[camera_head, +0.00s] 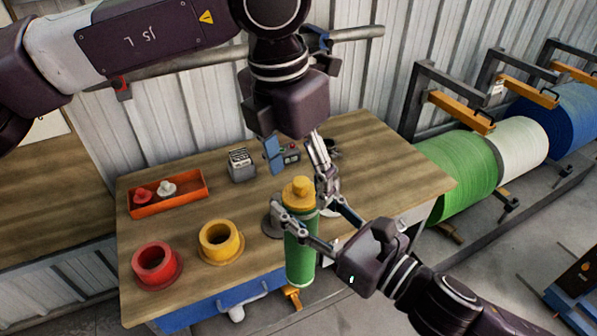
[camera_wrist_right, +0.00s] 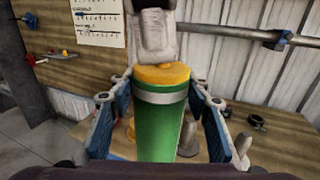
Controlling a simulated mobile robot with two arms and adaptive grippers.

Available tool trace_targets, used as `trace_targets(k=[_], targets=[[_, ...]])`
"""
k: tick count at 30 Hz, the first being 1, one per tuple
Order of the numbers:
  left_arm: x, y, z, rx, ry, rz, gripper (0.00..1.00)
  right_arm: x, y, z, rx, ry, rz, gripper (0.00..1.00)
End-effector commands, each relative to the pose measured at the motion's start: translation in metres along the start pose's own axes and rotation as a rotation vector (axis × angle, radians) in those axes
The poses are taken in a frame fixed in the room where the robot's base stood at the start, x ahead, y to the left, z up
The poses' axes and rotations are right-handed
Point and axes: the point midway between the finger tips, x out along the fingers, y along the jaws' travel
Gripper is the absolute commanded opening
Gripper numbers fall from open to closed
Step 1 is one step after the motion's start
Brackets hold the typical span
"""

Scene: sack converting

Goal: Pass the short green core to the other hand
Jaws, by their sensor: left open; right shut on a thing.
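The short green core (camera_head: 300,257) is an upright green cylinder with a yellow knobbed cap on top, held above the table's front edge. It also fills the middle of the right wrist view (camera_wrist_right: 158,130), where a pale band shows below the cap. My right gripper (camera_head: 304,212) is shut around its upper part, with a blue-padded finger on each side in the wrist view. My left gripper (camera_head: 318,160) points down from above, just over and behind the cap. It is open and empty; its fingers partly overlap in the head view, and whether they touch the cap is unclear.
A red flanged ring (camera_head: 154,262) and a yellow one (camera_head: 220,240) stand on the wooden table (camera_head: 200,288), left of the core. An orange tray (camera_head: 185,204) holds small red and white parts. Small devices (camera_head: 241,165) stand behind. Large rolls (camera_head: 458,172) are at the right.

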Motion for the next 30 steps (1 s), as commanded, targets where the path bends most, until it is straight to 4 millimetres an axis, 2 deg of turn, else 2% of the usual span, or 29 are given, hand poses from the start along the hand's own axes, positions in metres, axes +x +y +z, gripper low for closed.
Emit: trace_targets(k=[5,12,18,24,30], targets=[[0.024,0.000,-0.001,0.002,0.005,0.000,0.66,0.000,0.000,0.002,-0.001,-0.004,0.001,0.00],[0.070,0.000,-0.001,0.001,0.005,-0.002,0.66,0.000,0.000,0.002,-0.001,-0.004,0.001,0.00],[0.101,-0.001,-0.001,0.001,0.003,-0.003,0.66,0.000,0.000,0.002,-0.001,-0.004,0.001,0.00],[0.116,-0.001,0.000,0.001,0.001,-0.003,0.66,0.000,0.000,0.002,-0.001,-0.004,0.001,0.00],[0.118,-0.001,0.000,0.001,0.001,-0.003,0.66,0.000,0.000,0.002,-0.001,-0.004,0.001,0.00]])
